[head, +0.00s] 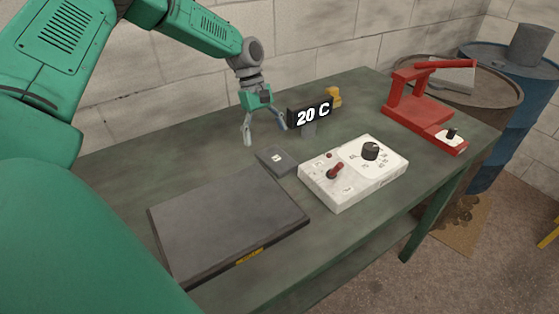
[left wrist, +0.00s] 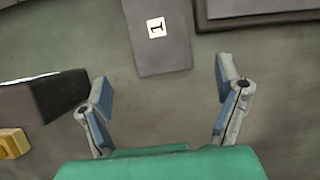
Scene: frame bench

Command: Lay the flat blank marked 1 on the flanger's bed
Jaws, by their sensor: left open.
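The flat blank marked 1 (head: 284,164) is a small dark grey plate with a white label, lying on the green bench. It also shows in the left wrist view (left wrist: 163,56), ahead of the fingers and roughly in line with the gap. My left gripper (head: 265,131) is open and empty above the bench, just behind the blank and apart from it. Its spread fingers also show in the left wrist view (left wrist: 163,84). A red machine (head: 405,103) with a long lever, apparently the flanger, stands at the bench's right end; its bed is hard to make out. My right gripper is out of view.
A large dark slab (head: 228,218) with a yellow label lies at the front left. A white control box (head: 345,187) with a red switch and black knob sits right of the blank. A "20 C" display (head: 311,113) stands close to my left gripper. Drums (head: 481,95) stand beyond the bench.

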